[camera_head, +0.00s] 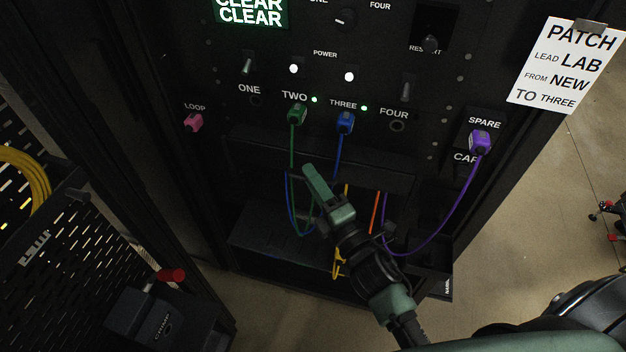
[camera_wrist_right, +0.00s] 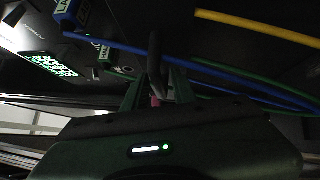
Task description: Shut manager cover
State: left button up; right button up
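The manager cover appears to be the dark panel (camera_head: 268,238) low on the rack front, tilted outward below a dark recess with cables; its edges are hard to make out. My right gripper (camera_head: 314,180) is in front of the recess, over the hanging cables, with its green finger pointing up and left. In the right wrist view, green finger parts (camera_wrist_right: 153,92) show with a dark rod-like piece between or just beyond them. I cannot tell whether they grip or touch anything. My left gripper is not in view.
Green (camera_head: 297,114), blue (camera_head: 345,122) and purple (camera_head: 480,141) plugs sit in the rack, their cables looping down near my gripper. A pink plug (camera_head: 193,122) is at LOOP. Yellow and orange cables hang behind my arm. A perforated side panel (camera_head: 75,245) stands at left.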

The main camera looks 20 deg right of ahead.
jog(key=shift+s+f, duration=0.1)
jog(key=shift+f, duration=0.05)
jog(key=r+b+v, duration=0.1)
jog(key=b+v, duration=0.1)
jog(key=v, duration=0.5)
jog(key=shift+s+f, duration=0.3)
jog(key=shift+f, duration=0.15)
jog(key=shift+d, duration=0.2)
